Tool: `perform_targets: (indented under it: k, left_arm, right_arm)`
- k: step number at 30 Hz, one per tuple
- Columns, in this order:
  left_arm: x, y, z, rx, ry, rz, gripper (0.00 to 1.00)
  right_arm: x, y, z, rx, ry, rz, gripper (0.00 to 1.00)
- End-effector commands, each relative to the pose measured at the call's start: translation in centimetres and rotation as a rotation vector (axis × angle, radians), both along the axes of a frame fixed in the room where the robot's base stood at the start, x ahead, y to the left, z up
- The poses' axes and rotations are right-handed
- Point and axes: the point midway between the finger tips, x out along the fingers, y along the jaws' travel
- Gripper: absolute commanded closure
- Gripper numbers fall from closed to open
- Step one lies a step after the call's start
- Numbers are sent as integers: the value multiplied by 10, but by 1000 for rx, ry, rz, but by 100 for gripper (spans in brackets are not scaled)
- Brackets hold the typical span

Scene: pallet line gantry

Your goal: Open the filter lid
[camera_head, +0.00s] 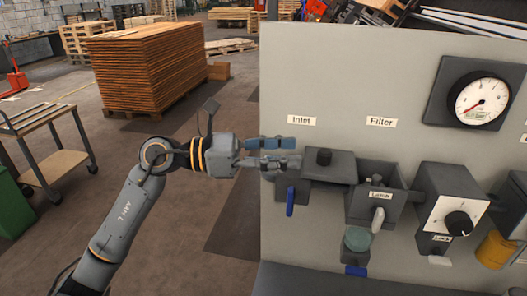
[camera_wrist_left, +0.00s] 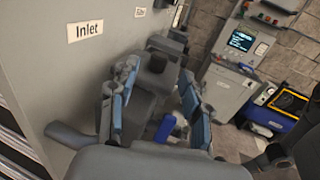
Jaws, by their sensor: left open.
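A flat dark grey lid plate (camera_head: 336,168) with a round black knob (camera_head: 324,157) lies level, left of the box under the "Filter" label. The filter box (camera_head: 372,208), with a "Latch" label and a pale handle (camera_head: 378,219), shows a dark, open-looking top. I cannot tell how plate and box join. My left gripper (camera_head: 288,152) reaches in from the left, fingers apart, just left of the knob. In the left wrist view the knob (camera_wrist_left: 157,63) stands beyond and between the open fingertips (camera_wrist_left: 150,82), with nothing held. My right gripper is not in view.
A blue lever (camera_head: 290,202) hangs below the plate's left end. A gauge (camera_head: 480,100) and a dial box (camera_head: 455,195) sit to the right on the grey panel (camera_head: 330,75). A cart (camera_head: 50,160) and a stack of boards (camera_head: 160,65) stand left. The panel is close beside my gripper.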

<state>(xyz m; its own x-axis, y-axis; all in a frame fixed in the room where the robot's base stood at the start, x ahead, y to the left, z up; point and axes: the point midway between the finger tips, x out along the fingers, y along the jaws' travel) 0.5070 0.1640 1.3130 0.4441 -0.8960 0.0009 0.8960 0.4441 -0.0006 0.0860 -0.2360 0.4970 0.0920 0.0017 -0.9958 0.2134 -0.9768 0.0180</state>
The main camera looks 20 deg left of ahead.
Motion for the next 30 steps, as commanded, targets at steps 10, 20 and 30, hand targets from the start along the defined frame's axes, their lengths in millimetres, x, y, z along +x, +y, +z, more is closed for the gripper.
perform_targets:
  k: [10, 20, 30]
  left_arm:
    - [-19, 38, 0, 1, 0, 0, 52]
    - [-19, 39, 0, 0, -1, -1, 52]
    - [-19, 39, 0, 0, -1, 0, 52]
  right_arm:
    - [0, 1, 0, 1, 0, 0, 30]
    - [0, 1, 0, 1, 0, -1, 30]
    - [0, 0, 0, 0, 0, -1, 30]
